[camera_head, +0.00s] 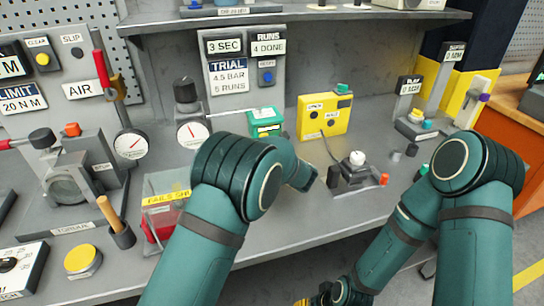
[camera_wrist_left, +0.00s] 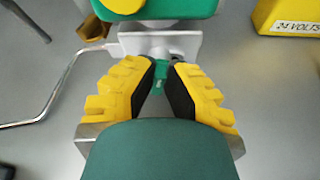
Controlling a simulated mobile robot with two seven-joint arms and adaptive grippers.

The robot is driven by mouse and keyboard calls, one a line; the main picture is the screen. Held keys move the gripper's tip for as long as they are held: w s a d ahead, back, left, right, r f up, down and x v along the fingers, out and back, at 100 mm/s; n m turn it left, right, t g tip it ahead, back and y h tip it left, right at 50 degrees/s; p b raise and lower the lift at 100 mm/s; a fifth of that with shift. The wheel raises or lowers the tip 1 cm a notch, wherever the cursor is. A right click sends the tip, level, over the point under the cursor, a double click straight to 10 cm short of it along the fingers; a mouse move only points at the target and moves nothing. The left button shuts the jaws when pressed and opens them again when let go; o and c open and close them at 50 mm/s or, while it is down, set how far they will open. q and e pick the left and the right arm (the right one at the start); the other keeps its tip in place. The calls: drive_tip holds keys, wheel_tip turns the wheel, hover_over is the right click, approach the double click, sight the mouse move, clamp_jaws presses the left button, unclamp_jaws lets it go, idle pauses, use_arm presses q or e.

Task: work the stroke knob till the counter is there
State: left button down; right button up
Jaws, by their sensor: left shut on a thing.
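The green counter box (camera_head: 265,121) with a pale label stands at the back of the bench, left of a yellow box; its reading is too small to read. Its underside fills the top of the left wrist view (camera_wrist_left: 165,8). A small green knob (camera_wrist_left: 161,76) sits in front of its grey bracket (camera_wrist_left: 160,43). My left gripper (camera_wrist_left: 163,80) is shut on this knob, with yellow fingers and black pads on either side. In the head view my left arm hides the gripper and knob. My right gripper (camera_head: 320,300) shows only in part at the bottom edge.
The yellow box (camera_head: 325,117) is close on the right. A black-based valve unit (camera_head: 356,172) stands in front of it. Pressure gauges (camera_head: 193,133) and a clear red-based box (camera_head: 160,215) stand left. Signs (camera_head: 228,78) read 4.5 BAR, 5 RUNS; another (camera_head: 268,47) reads 4 DONE.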

use_arm(q)
drive_tip(key=shift+w+d+f+m+y, duration=0.15)
drive_tip(key=shift+m+y, duration=0.35)
drive_tip(key=shift+m, duration=0.25)
drive_tip(key=shift+d+m+y, duration=0.15)
drive_tip(key=shift+m+y, duration=0.35)
drive_tip(key=shift+m, duration=0.25)
drive_tip(key=c, duration=1)
unclamp_jaws()
drive_tip(key=v, duration=1.2)
drive_tip(key=shift+w+d, duration=0.1)
